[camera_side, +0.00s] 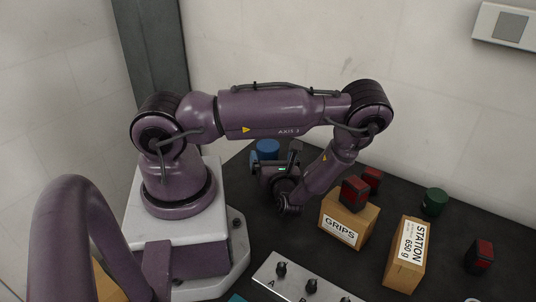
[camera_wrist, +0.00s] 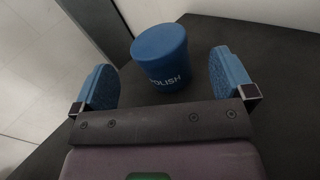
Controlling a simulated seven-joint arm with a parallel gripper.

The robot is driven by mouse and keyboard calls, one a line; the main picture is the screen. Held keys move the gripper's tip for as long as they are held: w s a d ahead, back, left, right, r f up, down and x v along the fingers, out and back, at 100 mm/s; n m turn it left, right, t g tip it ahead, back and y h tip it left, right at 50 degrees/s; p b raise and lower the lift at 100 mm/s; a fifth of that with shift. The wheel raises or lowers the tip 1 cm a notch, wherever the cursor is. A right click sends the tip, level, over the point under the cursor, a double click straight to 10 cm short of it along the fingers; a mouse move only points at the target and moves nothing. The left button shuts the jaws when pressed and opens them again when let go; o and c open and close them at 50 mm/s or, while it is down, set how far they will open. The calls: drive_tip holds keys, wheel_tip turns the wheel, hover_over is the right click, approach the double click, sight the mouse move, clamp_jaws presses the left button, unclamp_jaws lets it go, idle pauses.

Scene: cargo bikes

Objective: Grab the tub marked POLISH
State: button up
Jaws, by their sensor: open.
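The tub marked POLISH (camera_wrist: 163,50) is a blue round tub with a lid, standing upright on the dark table. In the wrist view it is ahead of my gripper (camera_wrist: 163,68), between the lines of the two blue fingers. The first letter of its label is hard to read. My gripper is open and empty, and a gap shows between the tub and each finger. In the side view the tub (camera_side: 267,147) is partly hidden behind my gripper (camera_side: 268,160). I cannot tell the exact depth between them.
A box marked GRIPS (camera_side: 341,231) and a box marked STATION (camera_side: 411,241) stand to the right in the side view. Red-and-black blocks (camera_side: 354,192) and a green tub (camera_side: 434,201) are near them. A metal panel with knobs (camera_side: 296,284) lies in front. A wall is behind.

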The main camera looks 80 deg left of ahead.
sight(268, 144)
drive_tip(key=shift+s+a, duration=0.1)
drive_tip(key=shift+a, duration=2.7)
drive_tip(key=shift+c, duration=0.5)
drive_tip(key=c, duration=1)
